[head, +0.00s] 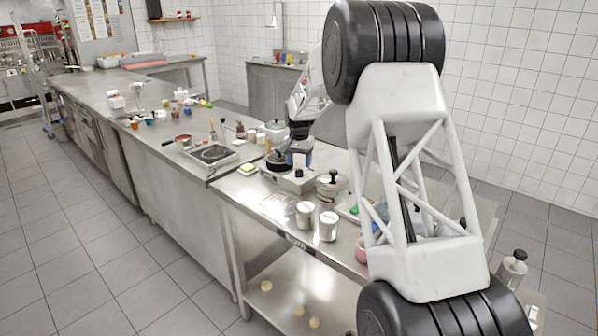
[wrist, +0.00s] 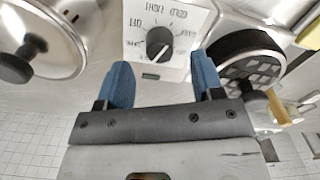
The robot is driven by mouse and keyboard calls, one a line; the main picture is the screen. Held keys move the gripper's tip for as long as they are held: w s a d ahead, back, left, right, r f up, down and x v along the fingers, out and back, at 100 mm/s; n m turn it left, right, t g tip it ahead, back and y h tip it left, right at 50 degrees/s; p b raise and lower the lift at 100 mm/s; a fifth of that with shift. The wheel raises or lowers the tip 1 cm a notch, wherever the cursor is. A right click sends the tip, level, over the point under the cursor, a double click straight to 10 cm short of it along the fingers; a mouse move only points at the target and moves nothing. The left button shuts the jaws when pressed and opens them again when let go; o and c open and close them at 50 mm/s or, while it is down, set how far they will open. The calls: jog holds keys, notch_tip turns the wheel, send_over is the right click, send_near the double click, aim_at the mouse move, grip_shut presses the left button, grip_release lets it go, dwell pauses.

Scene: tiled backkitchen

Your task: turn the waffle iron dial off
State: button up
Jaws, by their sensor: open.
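The waffle iron's pale front panel (wrist: 183,18) fills the upper middle of the wrist view. Its black dial (wrist: 159,42) has printed labels around it, upside down in this view, one reading OFF at left. I cannot tell surely which label the dial's pale mark meets. The dark waffle plate (wrist: 243,72) lies right of the panel. My gripper (wrist: 161,74) is open and empty. Its blue fingers straddle the dial's line, short of it, with a visible gap. In the head view my gripper (head: 299,155) is over the waffle iron (head: 294,181), hiding part of it.
A lidded pot (head: 331,185) stands close beside the waffle iron; its lid (wrist: 38,42) shows at left in the wrist view. Two metal canisters (head: 328,226) stand in front.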

aim_at(299, 169)
jog(key=shift+f, duration=2.05)
jog(key=c, duration=0.9)
